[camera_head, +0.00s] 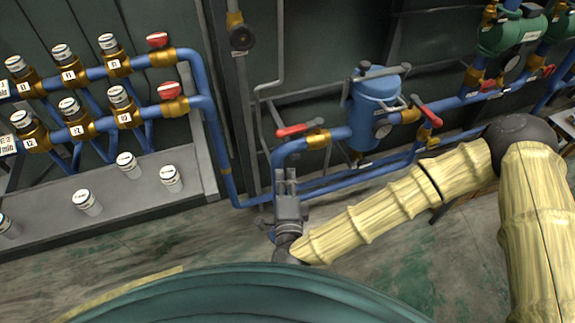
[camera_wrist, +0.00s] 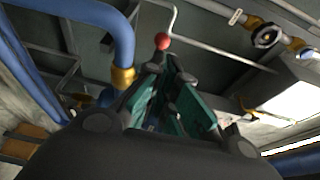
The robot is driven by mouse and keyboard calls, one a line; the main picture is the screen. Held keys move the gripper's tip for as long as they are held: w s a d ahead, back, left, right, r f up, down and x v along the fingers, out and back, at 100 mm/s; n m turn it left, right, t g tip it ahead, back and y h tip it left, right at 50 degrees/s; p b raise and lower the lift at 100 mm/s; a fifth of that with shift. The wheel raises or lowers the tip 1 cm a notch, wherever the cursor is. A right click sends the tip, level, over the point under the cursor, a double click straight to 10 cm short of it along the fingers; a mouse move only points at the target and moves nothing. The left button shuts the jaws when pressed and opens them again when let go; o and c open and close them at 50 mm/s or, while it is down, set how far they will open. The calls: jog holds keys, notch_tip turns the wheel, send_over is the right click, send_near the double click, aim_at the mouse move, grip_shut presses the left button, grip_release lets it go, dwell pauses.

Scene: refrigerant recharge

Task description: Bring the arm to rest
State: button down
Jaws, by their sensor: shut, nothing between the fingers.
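My gripper (camera_head: 286,176) is in the lower middle of the head view, at the end of my sleeved arm, with its fingers pointing up in the picture. It appears just in front of the blue pipe run (camera_head: 331,183); whether it touches the pipe cannot be told. In the wrist view my gripper's fingers (camera_wrist: 168,68) show green inner pads. The fingers are shut and nothing is held between them. A red knob or handle end (camera_wrist: 162,41) appears beyond the fingertips in the wrist view.
A blue canister (camera_head: 376,96) and red-handled valves (camera_head: 297,130) stand behind my gripper. A shelf (camera_head: 110,222) with white-capped cylinders (camera_head: 86,202) is at left. A large teal rounded surface (camera_head: 250,295) fills the bottom. In the wrist view a blue pipe (camera_wrist: 122,40) passes close left.

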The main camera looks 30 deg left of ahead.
dwell(0.4)
jog(key=s+d+f+n+g+h+p, duration=0.2)
jog(key=s+d+f+n+g+p, duration=0.15)
jog(key=d+f, duration=0.65)
jog(key=s+d+f+n+g+h+p, duration=0.25)
jog(key=d+f+n+g, duration=0.3)
jog(key=d, duration=0.75)
jog(key=s+d+g+h+p, duration=0.2)
jog(key=s+d, duration=0.3)
jog(key=d, duration=0.9)
jog(key=s+d+n+g+h+p, duration=0.1)
jog(key=s+d+g+h+p, duration=0.1)
jog(key=d, duration=1.2)
jog(key=s+r+g+h, duration=0.1)
jog(key=s+h, duration=0.1)
jog(key=s, duration=0.1)
jog(key=shift+a+f, duration=0.1)
